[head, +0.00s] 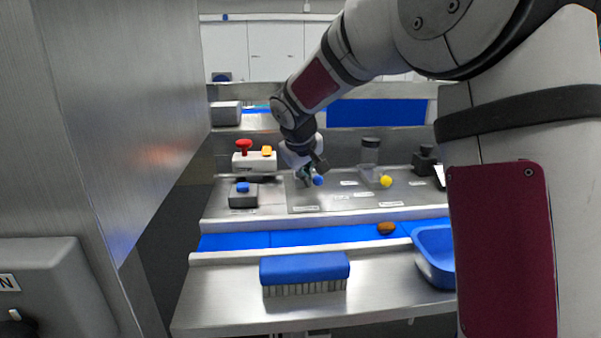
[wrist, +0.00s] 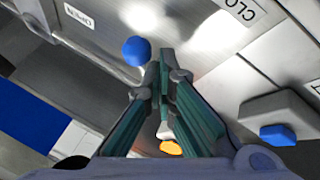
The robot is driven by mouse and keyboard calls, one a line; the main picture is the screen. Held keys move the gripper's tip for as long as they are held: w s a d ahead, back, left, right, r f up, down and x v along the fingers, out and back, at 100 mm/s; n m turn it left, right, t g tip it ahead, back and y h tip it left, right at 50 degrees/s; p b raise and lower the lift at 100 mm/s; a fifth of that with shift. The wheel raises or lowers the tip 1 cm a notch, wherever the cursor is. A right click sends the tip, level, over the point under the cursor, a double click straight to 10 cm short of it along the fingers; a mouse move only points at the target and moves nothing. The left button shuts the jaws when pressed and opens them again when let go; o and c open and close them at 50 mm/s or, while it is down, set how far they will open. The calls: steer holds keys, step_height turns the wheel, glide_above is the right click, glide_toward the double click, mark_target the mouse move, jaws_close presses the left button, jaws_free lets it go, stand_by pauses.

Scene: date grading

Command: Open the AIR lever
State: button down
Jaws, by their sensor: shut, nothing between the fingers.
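A round blue knob (head: 318,180), which looks like a lever's end, stands at the grey panel (head: 300,202) in the middle of the bench. It also shows in the wrist view (wrist: 136,50), just left of my fingertips. My gripper (head: 307,176) is shut and empty, with its tips close beside the blue knob; I cannot tell whether they touch. In the wrist view my gripper (wrist: 162,58) points between an OPEN label (wrist: 80,16) on the left and a partly cut-off label starting CLO (wrist: 242,10) on the right. No AIR label is readable.
A yellow knob (head: 386,181) is to the right. A box with red and yellow buttons (head: 240,161) and a grey box with a blue button (head: 243,197) stand left. A blue belt (head: 300,238), brush (head: 304,268) and blue tray (head: 436,268) lie in front.

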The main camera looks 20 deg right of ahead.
steer(key=shift+s+d+n+y, duration=0.15)
steer(key=shift+d+n+y, duration=0.15)
steer(key=shift+d+n, duration=0.2)
steer(key=shift+w+d+f, duration=0.1)
steer(key=shift+w+d, duration=0.2)
steer(key=shift+d, duration=0.45)
steer(key=shift+w+d, duration=0.25)
steer(key=shift+d, duration=0.45)
steer(key=shift+w+d+b, duration=0.6)
steer(key=shift+w+d, duration=0.25)
steer(key=shift+d, duration=0.25)
steer(key=shift+r, duration=0.2)
